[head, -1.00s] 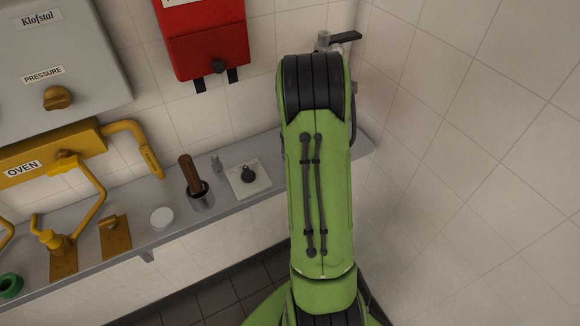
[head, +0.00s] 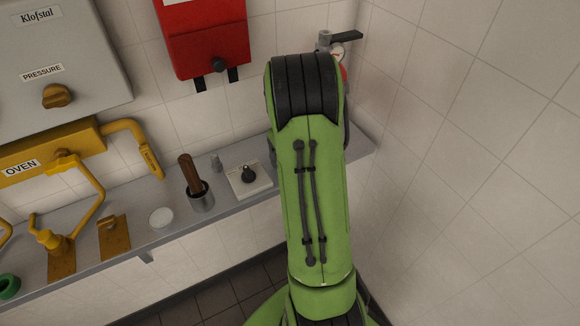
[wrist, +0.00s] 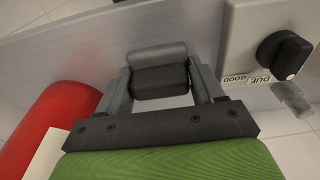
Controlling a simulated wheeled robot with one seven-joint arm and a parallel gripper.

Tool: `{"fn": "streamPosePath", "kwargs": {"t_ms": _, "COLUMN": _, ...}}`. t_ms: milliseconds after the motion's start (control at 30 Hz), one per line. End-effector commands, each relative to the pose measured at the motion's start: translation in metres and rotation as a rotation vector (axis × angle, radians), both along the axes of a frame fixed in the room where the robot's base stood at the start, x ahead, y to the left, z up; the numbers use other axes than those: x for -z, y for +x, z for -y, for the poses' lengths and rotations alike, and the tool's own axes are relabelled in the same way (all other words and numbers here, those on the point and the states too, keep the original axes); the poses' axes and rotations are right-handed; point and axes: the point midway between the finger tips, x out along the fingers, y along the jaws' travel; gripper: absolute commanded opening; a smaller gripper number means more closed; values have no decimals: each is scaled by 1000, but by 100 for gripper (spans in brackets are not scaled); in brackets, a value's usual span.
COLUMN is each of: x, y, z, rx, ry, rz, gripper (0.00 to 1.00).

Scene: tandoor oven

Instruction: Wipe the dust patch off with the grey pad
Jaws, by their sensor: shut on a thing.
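The grey pad (wrist: 160,78) is between the two fingers of my gripper (wrist: 160,84) in the wrist view. It has a dark grey block and a lighter grey part on its far side. My gripper is shut on it, over the grey shelf (wrist: 70,48). I cannot tell whether the pad touches the shelf. In the head view my green arm hides the gripper and the pad. I cannot make out the dust patch in either view.
A plate with a black knob (head: 248,175) stands left of my arm; its knob also shows in the wrist view (wrist: 283,54). A brown-handled tool in a metal cup (head: 200,195) and a white disc (head: 161,217) are farther left. A red rounded object (wrist: 50,120) is close to my gripper.

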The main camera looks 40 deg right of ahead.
Motion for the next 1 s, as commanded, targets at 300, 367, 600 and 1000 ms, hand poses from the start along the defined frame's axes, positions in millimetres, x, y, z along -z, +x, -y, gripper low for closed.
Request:
{"fn": "streamPosePath", "kwargs": {"t_ms": 300, "x": -2, "y": -6, "z": 19, "rx": 0, "ry": -1, "rz": 0, "gripper": 30}}
{"fn": "streamPosePath", "kwargs": {"t_ms": 367, "x": -1, "y": -6, "z": 19, "rx": 0, "ry": -1, "rz": 0, "gripper": 30}}
{"fn": "streamPosePath", "kwargs": {"t_ms": 600, "x": -9, "y": -6, "z": 19, "rx": 0, "ry": -1, "rz": 0, "gripper": 30}}
{"fn": "streamPosePath", "kwargs": {"t_ms": 1000, "x": -15, "y": -6, "z": 18, "rx": 0, "ry": 0, "rz": -1, "gripper": 30}}
